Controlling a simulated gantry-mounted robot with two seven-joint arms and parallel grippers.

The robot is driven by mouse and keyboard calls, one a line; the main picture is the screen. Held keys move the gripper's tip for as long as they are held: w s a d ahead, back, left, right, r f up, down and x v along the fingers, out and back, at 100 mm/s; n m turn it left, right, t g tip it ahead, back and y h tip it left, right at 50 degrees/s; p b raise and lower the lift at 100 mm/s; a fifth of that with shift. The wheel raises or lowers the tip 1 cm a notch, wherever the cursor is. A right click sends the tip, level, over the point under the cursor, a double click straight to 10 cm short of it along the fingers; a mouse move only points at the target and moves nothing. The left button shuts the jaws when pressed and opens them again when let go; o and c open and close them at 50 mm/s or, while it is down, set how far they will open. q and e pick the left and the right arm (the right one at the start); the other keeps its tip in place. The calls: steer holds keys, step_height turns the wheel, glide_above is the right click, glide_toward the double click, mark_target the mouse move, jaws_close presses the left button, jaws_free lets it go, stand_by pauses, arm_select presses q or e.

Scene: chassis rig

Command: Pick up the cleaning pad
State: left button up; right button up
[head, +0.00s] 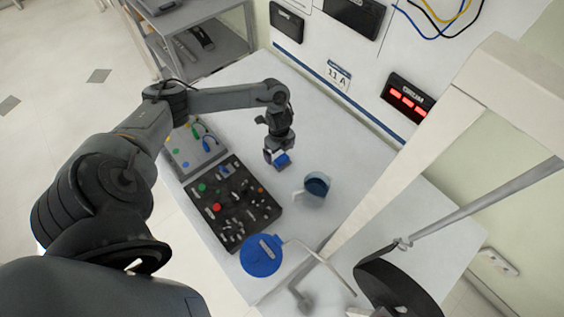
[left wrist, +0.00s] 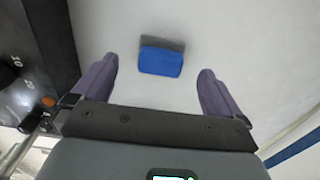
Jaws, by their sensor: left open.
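The cleaning pad, a small block with a blue face and a grey layer, lies on the white table. In the left wrist view the pad (left wrist: 161,61) is ahead of and between my two fingers, with bare table on both sides. In the head view the pad (head: 282,159) shows as a blue patch beside my fingertips, partly hidden by them. My left gripper (head: 274,160) points down over the table by the pad. In the left wrist view its fingers (left wrist: 158,72) are wide apart with nothing between them. My right gripper is not in view.
A dark control panel (head: 231,203) with knobs lies left of the pad, with a lighter panel (head: 193,148) behind it. A blue disc (head: 261,258) is nearer the front. The wall (head: 340,52) rises behind the table.

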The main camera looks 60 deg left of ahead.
mark_target(280, 157)
arm_select(q)
steer(key=shift+a+f+b, duration=0.1)
steer(key=shift+f+b, duration=0.3)
steer(key=shift+f, duration=2.3)
steer(key=shift+c, duration=0.3)
steer(key=c, duration=1.1)
steer(key=shift+c, duration=0.2)
steer(key=shift+w+r, duration=0.1)
